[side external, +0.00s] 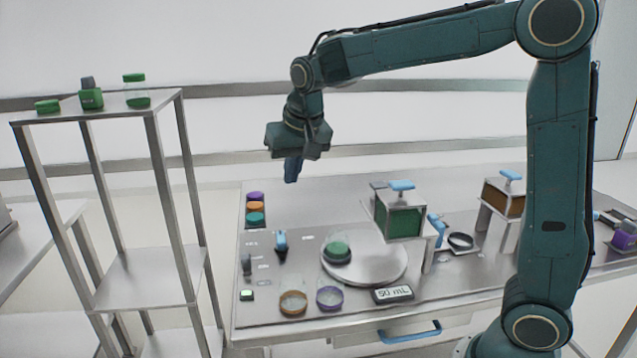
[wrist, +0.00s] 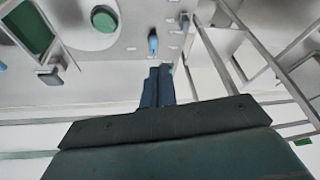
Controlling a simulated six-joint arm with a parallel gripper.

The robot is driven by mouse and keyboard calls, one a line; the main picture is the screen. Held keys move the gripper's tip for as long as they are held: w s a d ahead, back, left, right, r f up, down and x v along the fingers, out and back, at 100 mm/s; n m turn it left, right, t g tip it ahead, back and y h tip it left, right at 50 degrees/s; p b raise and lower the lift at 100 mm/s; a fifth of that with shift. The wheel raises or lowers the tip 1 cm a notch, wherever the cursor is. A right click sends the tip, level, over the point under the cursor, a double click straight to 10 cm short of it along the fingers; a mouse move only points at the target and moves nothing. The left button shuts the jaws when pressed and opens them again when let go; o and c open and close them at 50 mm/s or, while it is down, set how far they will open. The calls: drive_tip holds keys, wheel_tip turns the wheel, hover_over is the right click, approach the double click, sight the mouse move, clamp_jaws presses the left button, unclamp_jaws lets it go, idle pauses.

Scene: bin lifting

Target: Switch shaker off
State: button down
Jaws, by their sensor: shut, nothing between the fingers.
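A round pale platform (side external: 385,268), which looks like the shaker, sits on the steel bench with a green round dish (side external: 337,250) on it. Left of it a blue-topped lever (side external: 281,240) stands on the bench; it also shows in the wrist view (wrist: 153,42). A small dark switch (side external: 247,264) stands further left, also in the wrist view (wrist: 184,20). I cannot tell which one controls the shaker. My gripper (side external: 292,170) is shut and empty, high above the back of the bench, apart from everything. Its blue fingers (wrist: 158,86) show in the wrist view.
A metal shelf rack (side external: 150,278) stands left of the bench, with green containers on top. A raised box with a green panel (side external: 404,223) stands behind the platform. Orange (side external: 293,302) and purple (side external: 330,298) dishes and a "50 mL" display (side external: 393,293) lie in front.

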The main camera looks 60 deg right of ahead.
drive_tip(key=w+f+m, duration=0.2)
drive_tip(key=w+f, duration=0.3)
drive_tip(key=w, duration=0.2)
drive_tip(key=m+g+h, duration=0.1)
drive_tip(key=m, duration=0.1)
hover_over(246, 263)
drive_tip(key=w+d, duration=0.3)
wheel_tip(246, 263, down, 8)
drive_tip(key=shift+w+d+f, duration=0.1)
drive_tip(key=shift+d+f, duration=0.05)
drive_tip(key=shift+f, duration=0.1)
drive_tip(key=x, duration=1)
drive_tip(key=shift+f, duration=0.1)
drive_tip(key=shift+s+a, duration=0.3)
drive_tip(key=shift+s, duration=0.2)
drive_tip(key=shift+s+a, duration=1.05)
drive_tip(key=shift+s, duration=0.05)
drive_tip(key=shift+a, duration=0.1)
